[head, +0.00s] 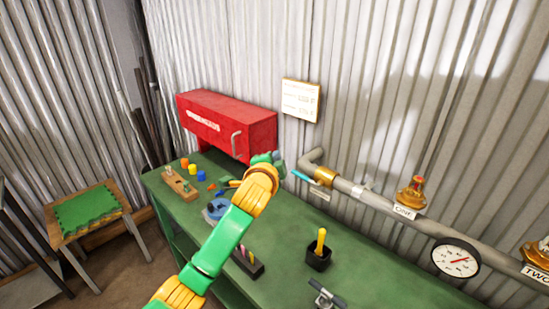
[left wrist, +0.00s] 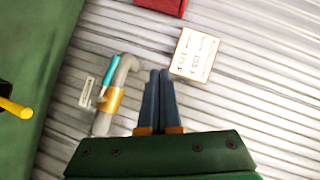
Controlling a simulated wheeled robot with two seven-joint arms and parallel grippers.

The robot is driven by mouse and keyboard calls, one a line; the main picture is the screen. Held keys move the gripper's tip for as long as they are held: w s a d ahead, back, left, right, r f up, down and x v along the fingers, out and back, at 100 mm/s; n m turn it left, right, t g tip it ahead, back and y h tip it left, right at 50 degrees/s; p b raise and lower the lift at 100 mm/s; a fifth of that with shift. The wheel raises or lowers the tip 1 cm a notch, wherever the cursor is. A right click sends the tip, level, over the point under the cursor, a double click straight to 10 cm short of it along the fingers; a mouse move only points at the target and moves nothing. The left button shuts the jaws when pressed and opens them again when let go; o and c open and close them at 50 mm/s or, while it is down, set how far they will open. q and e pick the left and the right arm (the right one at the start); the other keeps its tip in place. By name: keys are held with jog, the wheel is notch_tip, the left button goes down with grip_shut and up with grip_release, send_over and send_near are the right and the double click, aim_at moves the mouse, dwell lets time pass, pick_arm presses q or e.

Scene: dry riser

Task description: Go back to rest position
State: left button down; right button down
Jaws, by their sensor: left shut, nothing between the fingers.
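My left gripper (head: 268,158) is at the end of my green and yellow arm, above the green bench, in front of the red cabinet's lower right corner. In the left wrist view its two dark fingers (left wrist: 160,76) are together with nothing between them. They point toward the corrugated wall, between the pipe end and the white notice. My right gripper is in neither view.
The green bench (head: 380,283) holds a black pot with a yellow tool, a wooden block and coloured pieces. The red cabinet (head: 230,125), white notice (head: 300,100) and grey pipe (head: 378,200) with gauge (head: 456,259) are along the wall. A stool (head: 88,212) stands left.

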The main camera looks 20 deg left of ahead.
pick_arm(q)
jog(key=shift+s+d+r, duration=0.1)
jog(key=shift+s+r, duration=0.25)
jog(key=shift+s, duration=0.1)
jog(key=shift+w, duration=0.1)
